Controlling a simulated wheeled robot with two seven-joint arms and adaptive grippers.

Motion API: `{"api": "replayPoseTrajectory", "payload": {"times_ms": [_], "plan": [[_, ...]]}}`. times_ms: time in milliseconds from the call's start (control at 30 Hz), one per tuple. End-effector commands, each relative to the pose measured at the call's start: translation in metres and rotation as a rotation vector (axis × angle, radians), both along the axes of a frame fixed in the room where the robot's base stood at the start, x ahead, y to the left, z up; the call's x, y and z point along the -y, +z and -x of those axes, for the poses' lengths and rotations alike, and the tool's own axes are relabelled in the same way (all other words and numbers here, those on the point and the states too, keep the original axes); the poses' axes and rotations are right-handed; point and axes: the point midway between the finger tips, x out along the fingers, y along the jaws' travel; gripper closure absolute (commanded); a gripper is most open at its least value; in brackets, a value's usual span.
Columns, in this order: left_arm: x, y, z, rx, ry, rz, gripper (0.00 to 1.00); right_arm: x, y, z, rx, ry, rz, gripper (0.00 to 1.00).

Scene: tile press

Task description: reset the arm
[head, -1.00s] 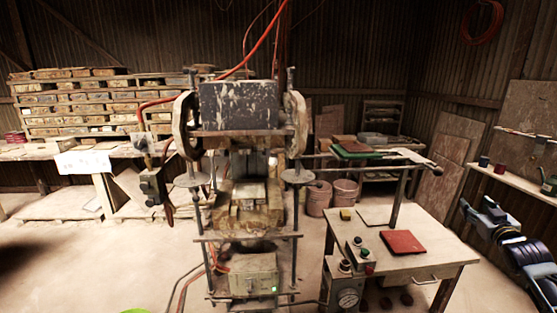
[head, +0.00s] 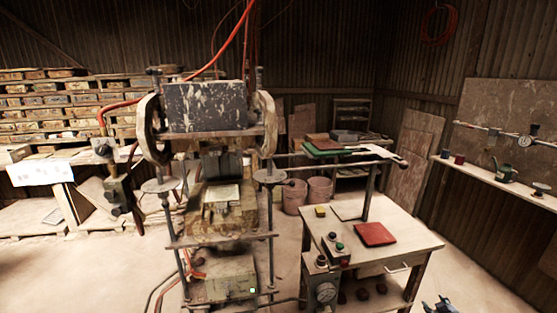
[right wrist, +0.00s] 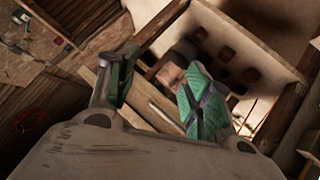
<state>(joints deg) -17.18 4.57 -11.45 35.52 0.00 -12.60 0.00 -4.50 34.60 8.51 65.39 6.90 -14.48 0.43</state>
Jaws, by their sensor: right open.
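My right gripper (head: 440,304) shows only as small dark tips at the bottom edge of the head view, right of the table and low beside it. The rest of that arm is out of the picture. In the right wrist view my right gripper (right wrist: 160,88) is open, its two green-padded fingers spread with nothing between them. The press (head: 210,105) stands in the middle of the head view, away from the gripper. My left gripper is not in view.
A work table (head: 415,238) carries a red tile (head: 375,234) and a yellow block (head: 320,211). A wall shelf (head: 500,181) is at the right.

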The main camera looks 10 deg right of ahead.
Motion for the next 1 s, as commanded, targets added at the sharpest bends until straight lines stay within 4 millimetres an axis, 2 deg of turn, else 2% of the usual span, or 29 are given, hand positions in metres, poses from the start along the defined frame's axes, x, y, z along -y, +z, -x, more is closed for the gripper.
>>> {"api": "replayPoseTrajectory", "payload": {"times_ms": [33, 100, 267, 500, 800, 1000], "plan": [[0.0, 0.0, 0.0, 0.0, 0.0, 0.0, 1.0, -0.006, -0.023, 0.012, -0.033, -0.001, -0.009, 0.49], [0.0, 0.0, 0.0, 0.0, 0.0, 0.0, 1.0, -0.015, -0.05, 0.027, -0.074, 0.001, -0.018, 0.49], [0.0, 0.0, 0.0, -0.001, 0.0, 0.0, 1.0, -0.037, -0.11, 0.064, -0.168, 0.006, -0.041, 0.49], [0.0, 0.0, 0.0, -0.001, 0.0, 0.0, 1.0, -0.08, -0.191, 0.128, -0.305, 0.019, -0.084, 0.49], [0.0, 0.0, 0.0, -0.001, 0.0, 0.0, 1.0, -0.147, -0.275, 0.215, -0.474, 0.045, -0.145, 0.49], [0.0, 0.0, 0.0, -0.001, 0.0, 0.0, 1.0, -0.2, -0.319, 0.277, -0.58, 0.068, -0.192, 0.49]]}}
